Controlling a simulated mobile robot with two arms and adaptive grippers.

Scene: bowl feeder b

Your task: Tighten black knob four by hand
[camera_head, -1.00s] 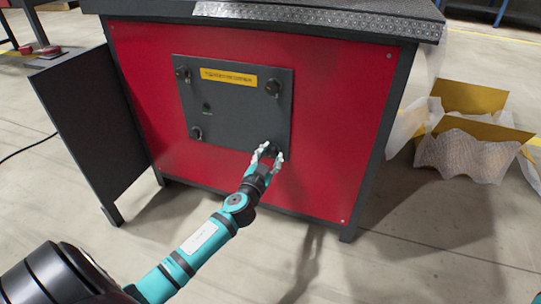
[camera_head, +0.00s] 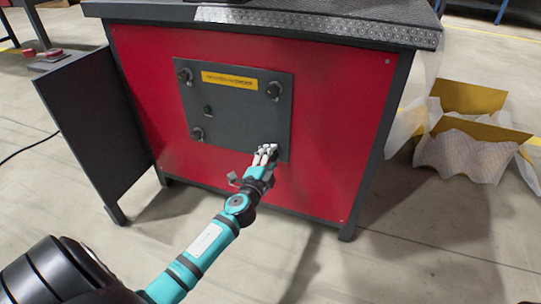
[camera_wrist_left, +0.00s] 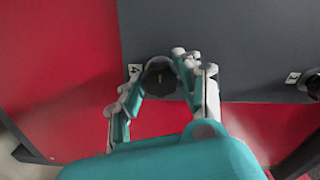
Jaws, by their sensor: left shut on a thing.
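The dark grey panel (camera_head: 235,125) is on the red cabinet front, with black knobs at its corners. Three show in the head view: upper left (camera_head: 185,76), upper right (camera_head: 274,90) and lower left (camera_head: 197,133). My left gripper (camera_head: 265,152) is at the lower right corner and hides most of the knob there. In the left wrist view, black knob four (camera_wrist_left: 159,74) sits between the fingers of my left gripper (camera_wrist_left: 160,88), beside a small label that seems to read 4 (camera_wrist_left: 134,71). The fingers are shut on it. My right gripper is not in view.
The red cabinet (camera_head: 335,130) has a dark worktop (camera_head: 350,15) above and an open door panel (camera_head: 92,135) at the left. Yellow boxes with wrapping (camera_head: 470,145) stand on the floor at the right. The floor in front is clear.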

